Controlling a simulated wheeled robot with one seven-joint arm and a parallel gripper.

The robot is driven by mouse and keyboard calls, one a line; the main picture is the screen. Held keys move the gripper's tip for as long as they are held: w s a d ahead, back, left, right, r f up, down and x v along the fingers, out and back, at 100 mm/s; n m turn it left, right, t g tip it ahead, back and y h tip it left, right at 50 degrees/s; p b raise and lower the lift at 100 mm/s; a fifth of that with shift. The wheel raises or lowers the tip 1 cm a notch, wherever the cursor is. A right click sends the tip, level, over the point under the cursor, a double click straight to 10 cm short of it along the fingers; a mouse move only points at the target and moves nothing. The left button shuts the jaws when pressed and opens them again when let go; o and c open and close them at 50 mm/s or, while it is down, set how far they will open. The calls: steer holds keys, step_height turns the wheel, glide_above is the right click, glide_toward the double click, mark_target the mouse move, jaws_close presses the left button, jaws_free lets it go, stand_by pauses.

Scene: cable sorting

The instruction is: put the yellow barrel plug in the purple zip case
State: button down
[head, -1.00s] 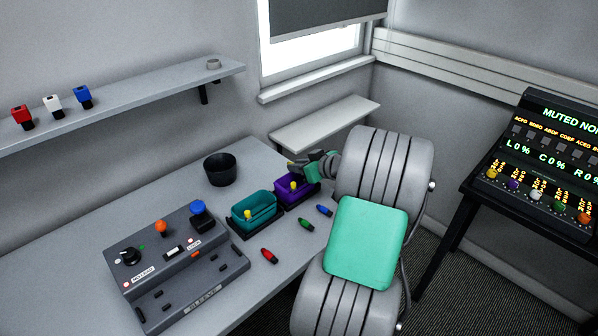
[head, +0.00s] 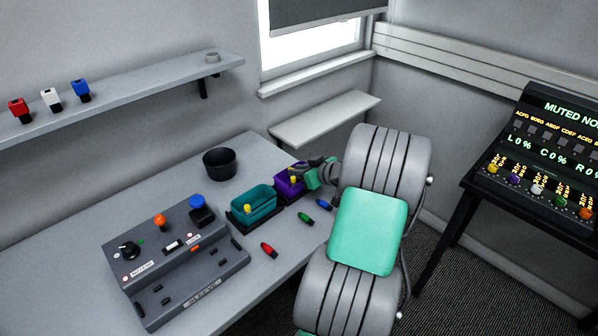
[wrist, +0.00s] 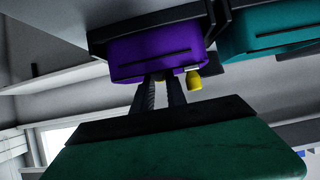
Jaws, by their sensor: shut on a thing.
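The purple zip case (head: 282,196) stands near the table's far right end and fills the upper middle of the wrist view (wrist: 150,52). In the wrist view my dark fingers (wrist: 163,88) point at the case and the held plug is not clear. A yellow knob (head: 293,181) is on the case, right of the fingers in the wrist view (wrist: 195,83).
A teal case (head: 252,206) with a yellow knob stands left of the purple one. Red (head: 269,250), green (head: 305,218) and blue (head: 324,204) plugs lie in front. A black cup (head: 220,164) and a grey control box (head: 180,262) are on the table.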

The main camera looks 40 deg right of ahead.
steer(key=c, duration=1.6)
jaws_free()
steer(key=shift+r, duration=0.1)
